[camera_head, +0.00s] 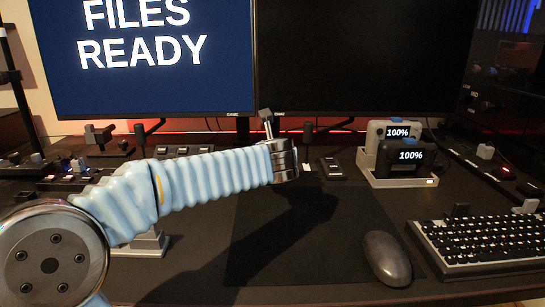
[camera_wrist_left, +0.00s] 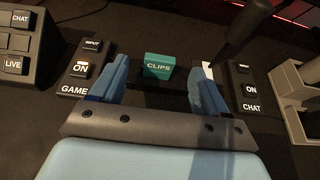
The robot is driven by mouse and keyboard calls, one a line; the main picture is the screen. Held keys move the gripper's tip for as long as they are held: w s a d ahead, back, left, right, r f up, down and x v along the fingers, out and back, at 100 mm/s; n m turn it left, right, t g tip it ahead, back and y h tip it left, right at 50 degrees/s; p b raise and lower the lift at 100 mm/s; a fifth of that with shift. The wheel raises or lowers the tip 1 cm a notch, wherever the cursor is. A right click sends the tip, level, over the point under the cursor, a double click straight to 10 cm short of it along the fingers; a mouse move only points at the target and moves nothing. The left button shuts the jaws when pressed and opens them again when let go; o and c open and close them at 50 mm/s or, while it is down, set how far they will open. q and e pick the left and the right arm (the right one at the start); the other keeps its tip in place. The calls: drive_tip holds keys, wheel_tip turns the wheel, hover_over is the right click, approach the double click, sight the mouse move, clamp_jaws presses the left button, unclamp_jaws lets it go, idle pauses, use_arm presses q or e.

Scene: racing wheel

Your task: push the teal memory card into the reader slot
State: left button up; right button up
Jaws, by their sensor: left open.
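The teal memory card (camera_wrist_left: 158,66), marked CLIPS, shows in the left wrist view with its label facing up. My left gripper (camera_wrist_left: 160,70) is open, with one blue finger on each side of the card. A gap shows between the card and each finger, and the gripper holds nothing. In the head view my left arm reaches in from the left and ends at the wrist (camera_head: 285,160) over the middle of the desk. The card does not show in the head view. I cannot make out the reader slot. My right gripper is not in view.
Beside the fingers are a switch box marked GAME (camera_wrist_left: 80,68) and one marked CHAT (camera_wrist_left: 250,90). A grey stand (camera_wrist_left: 300,95) is at the right. In the head view, a battery charger (camera_head: 432,182), mouse (camera_head: 387,258) and keyboard (camera_head: 480,240) stand right. The front-middle mat is clear.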

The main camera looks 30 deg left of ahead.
use_arm(q)
drive_tip(key=v, duration=0.7)
